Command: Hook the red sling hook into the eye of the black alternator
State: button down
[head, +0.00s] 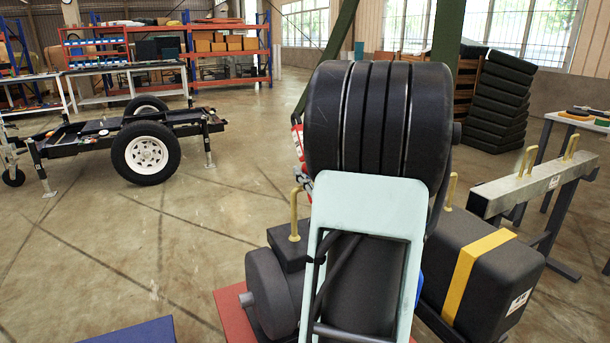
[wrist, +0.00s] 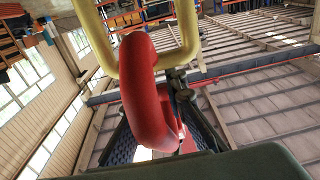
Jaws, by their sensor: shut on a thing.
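The red sling hook (wrist: 142,95) fills the middle of the wrist view, its curved end upward. My gripper (wrist: 165,142) is shut on its lower part, with a dark finger on each side. A yellow eye (wrist: 97,32) shows behind the hook. The hook's curve crosses the eye's bar in the picture; I cannot tell whether it passes through. In the head view the black alternator (head: 268,280) stands left of my arm, with an upright yellow eye (head: 294,215) on top. My arm hides the gripper and most of the hook there.
A black box with a yellow band (head: 466,270) stands right of my arm. A grey beam (head: 520,188) with yellow eyes is beyond it. A wheeled trailer frame (head: 130,140) is at the left back. The floor between is open.

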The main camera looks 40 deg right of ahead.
jog(key=c, duration=1.9)
grip_release()
jog(key=shift+r, duration=0.2)
jog(key=shift+f, duration=0.1)
jog(key=shift+s+f, duration=0.1)
jog(key=shift+f, duration=0.1)
jog(key=shift+v, duration=3.95)
